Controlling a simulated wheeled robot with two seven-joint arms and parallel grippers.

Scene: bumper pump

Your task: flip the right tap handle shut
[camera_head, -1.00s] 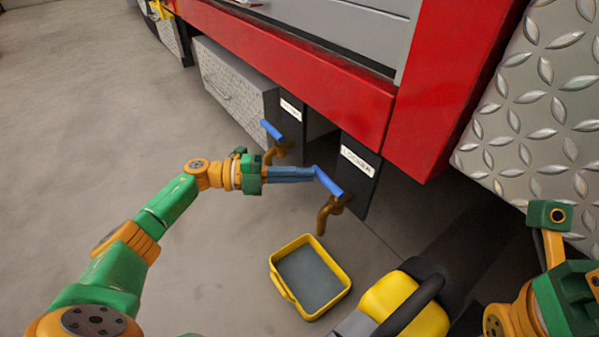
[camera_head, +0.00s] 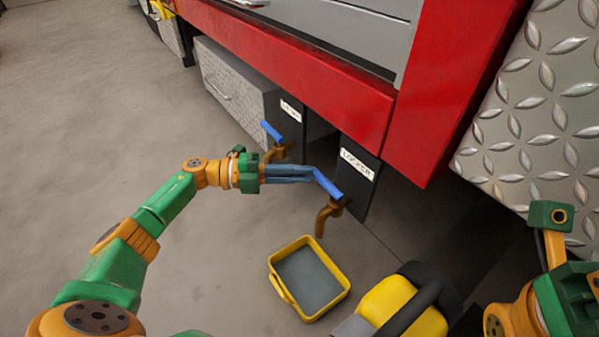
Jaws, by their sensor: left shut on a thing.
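The right tap (camera_head: 327,213) is brown, with a blue handle (camera_head: 328,185); it sticks out below a black panel labelled "LOCKER" (camera_head: 357,165). My left gripper (camera_head: 308,174) reaches in from the left, its bluish fingers at the upper left end of that handle and shut on it. The fingers hide part of the handle's end. The left tap (camera_head: 277,152), with its own blue handle (camera_head: 271,131), stands behind and to the left. My right arm shows at the lower right; its fingertips cannot be made out.
A yellow tray (camera_head: 310,278) with a grey inside lies on the floor below the right tap. A yellow and black object (camera_head: 402,306) stands beside it. The red truck body (camera_head: 290,65) and a diamond-plate panel (camera_head: 535,130) border the space. Floor at left is clear.

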